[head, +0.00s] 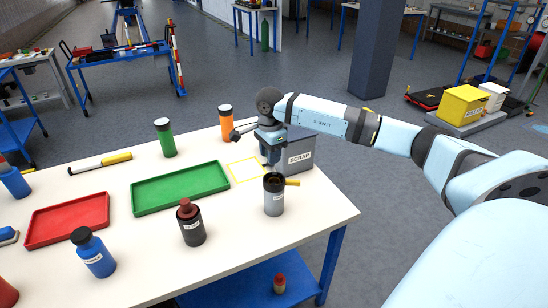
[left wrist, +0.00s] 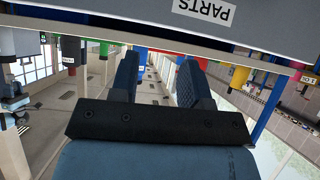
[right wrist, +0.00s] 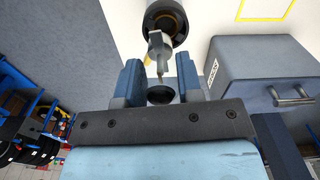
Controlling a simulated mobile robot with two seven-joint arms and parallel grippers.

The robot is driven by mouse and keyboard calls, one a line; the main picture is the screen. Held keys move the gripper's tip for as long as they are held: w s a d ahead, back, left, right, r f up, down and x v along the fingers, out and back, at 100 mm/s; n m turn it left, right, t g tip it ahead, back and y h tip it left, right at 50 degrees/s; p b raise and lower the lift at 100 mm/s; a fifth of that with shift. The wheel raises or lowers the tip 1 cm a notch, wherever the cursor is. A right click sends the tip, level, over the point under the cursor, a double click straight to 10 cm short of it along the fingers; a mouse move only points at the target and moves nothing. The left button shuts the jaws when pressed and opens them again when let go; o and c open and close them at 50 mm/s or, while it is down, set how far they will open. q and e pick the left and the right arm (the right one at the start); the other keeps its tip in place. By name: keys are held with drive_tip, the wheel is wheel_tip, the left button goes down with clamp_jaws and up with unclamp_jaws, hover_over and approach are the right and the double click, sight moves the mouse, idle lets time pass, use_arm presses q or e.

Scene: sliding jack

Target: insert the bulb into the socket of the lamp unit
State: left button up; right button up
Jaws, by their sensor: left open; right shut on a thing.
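The lamp unit (head: 273,202) looks like a grey upright cylinder with a dark round opening and a yellow handle, near the table's right edge. It also shows at the top of the right wrist view (right wrist: 166,16). My right gripper (head: 272,160) is directly above it, pointing down. In the right wrist view, my right gripper (right wrist: 160,78) is shut on the bulb (right wrist: 159,52), a small grey-white piece with a dark round end. Its tip overlaps the opening; I cannot tell whether it has entered. My left gripper (left wrist: 157,80) is open and empty, outside the head view.
A grey SCRAP box (head: 299,153) stands just behind the lamp unit. A dark bottle with red cap (head: 191,225) stands to its left. Green (head: 180,188) and red (head: 66,221) trays lie farther left. A grey PARTS surface (left wrist: 130,16) is near my left gripper.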

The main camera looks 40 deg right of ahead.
drive_tip(key=shift+w+d+r+m, duration=0.1)
drive_tip(key=shift+d+r+m, duration=0.15)
drive_tip(key=shift+d+m, duration=0.35)
drive_tip(key=shift+d+r, duration=0.2)
drive_tip(key=shift+d, duration=0.05)
drive_tip(key=shift+f+b, duration=1.9)
drive_tip(key=shift+f, duration=0.95)
